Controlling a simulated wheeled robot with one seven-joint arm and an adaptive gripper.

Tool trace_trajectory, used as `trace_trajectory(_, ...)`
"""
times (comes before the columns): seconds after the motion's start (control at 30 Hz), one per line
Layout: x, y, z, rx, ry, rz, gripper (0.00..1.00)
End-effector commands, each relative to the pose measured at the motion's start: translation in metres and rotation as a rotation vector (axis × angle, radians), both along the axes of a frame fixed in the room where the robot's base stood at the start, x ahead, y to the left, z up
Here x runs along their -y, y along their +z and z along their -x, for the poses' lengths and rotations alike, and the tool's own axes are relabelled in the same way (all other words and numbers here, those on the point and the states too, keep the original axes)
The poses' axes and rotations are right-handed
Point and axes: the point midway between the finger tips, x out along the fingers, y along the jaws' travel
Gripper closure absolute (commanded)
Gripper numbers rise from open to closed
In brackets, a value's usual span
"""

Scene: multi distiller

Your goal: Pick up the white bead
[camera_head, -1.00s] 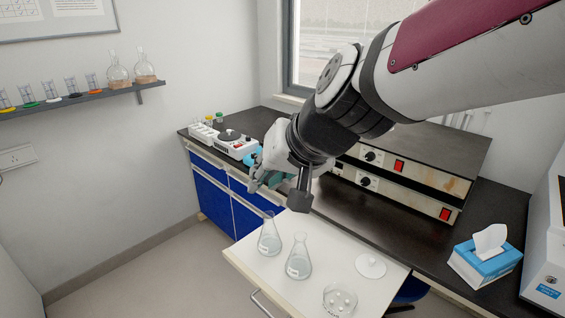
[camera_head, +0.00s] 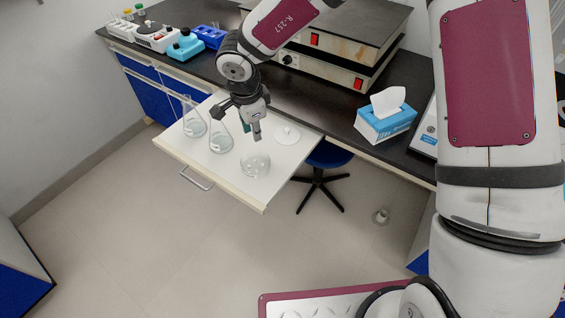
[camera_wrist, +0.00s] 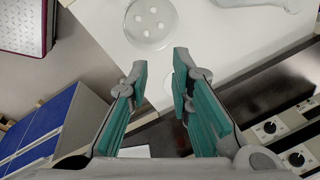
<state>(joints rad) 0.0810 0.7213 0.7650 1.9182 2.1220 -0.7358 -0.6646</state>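Several small white beads (camera_wrist: 153,10) lie apart from each other in a clear round glass dish (camera_wrist: 150,21) at the top of the wrist view. In the head view the dish (camera_head: 243,170) sits near the front right part of the white pull-out board (camera_head: 262,192). My gripper (camera_wrist: 160,62) is open and empty, with its teal finger pads apart. In the head view my gripper (camera_head: 248,128) is above the board, behind the dish. It touches no bead. The beads are too small in the head view to tell apart clearly.
Two glass flasks (camera_head: 220,141) stand on the board left of the dish. A white round lid (camera_head: 287,134) lies behind it to the right. A blue tissue box (camera_head: 386,124) is on the dark bench. A blue stool (camera_head: 328,155) stands beside the board.

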Motion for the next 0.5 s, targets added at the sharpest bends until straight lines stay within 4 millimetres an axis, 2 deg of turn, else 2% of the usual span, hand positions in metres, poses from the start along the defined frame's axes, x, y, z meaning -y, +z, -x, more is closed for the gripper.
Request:
trace_trajectory(0.17, -0.003, -0.017, 0.011, -0.063, -0.021, 0.002, 0.80)
trace_trajectory(0.5, -0.001, -0.075, 0.001, -0.060, -0.020, 0.003, 0.80)
